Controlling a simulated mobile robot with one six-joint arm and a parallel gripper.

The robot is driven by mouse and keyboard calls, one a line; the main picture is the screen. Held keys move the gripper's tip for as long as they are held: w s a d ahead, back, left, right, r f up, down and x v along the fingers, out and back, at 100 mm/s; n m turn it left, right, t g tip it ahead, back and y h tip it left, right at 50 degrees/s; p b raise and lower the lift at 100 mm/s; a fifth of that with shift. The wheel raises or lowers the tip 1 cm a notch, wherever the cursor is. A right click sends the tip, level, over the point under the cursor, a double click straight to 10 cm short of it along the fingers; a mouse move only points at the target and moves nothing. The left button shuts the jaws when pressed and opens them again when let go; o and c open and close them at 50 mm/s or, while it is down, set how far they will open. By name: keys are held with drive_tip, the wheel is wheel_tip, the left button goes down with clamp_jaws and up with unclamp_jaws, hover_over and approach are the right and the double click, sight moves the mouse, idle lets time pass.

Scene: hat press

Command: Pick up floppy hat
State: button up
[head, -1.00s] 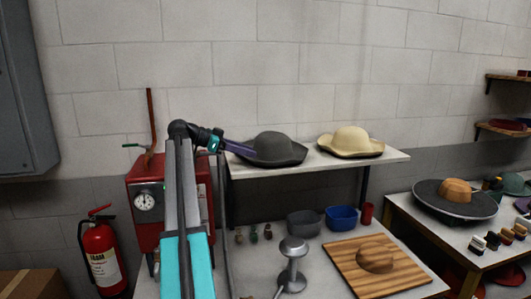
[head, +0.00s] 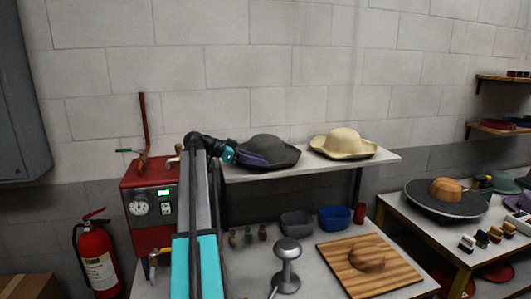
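A dark grey floppy hat (head: 272,147) with a wavy brim sits on the left part of the raised white shelf (head: 385,157). A cream hat (head: 342,140) with a wide upturned brim sits to its right on the same shelf. My gripper (head: 255,160), with purple fingers and a teal body, reaches in from the left at the grey hat's left brim and overlaps it in the picture. I cannot tell whether the fingers are open or shut, or whether they touch the brim. Part of the left brim is hidden behind the gripper.
A red machine with a gauge (head: 150,208) stands left of my arm. Under the shelf are a grey bin (head: 297,224) and a blue bin (head: 334,218). In front are a metal stand (head: 287,265) and a wooden board (head: 365,270). A side table with hats (head: 470,232) stands right.

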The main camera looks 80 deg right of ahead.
drive_tip(key=shift+s+d+f, duration=0.25)
drive_tip(key=shift+s, duration=0.2)
drive_tip(key=shift+s, duration=0.1)
drive_tip(key=shift+f+p+x, duration=0.15)
drive_tip(key=shift+p+x, duration=0.85)
drive_tip(key=shift+x, duration=0.25)
drive_tip(key=shift+f+p+x, duration=0.15)
drive_tip(key=shift+p+x, duration=0.85)
drive_tip(key=shift+x, duration=0.25)
drive_tip(key=shift+a, duration=0.15)
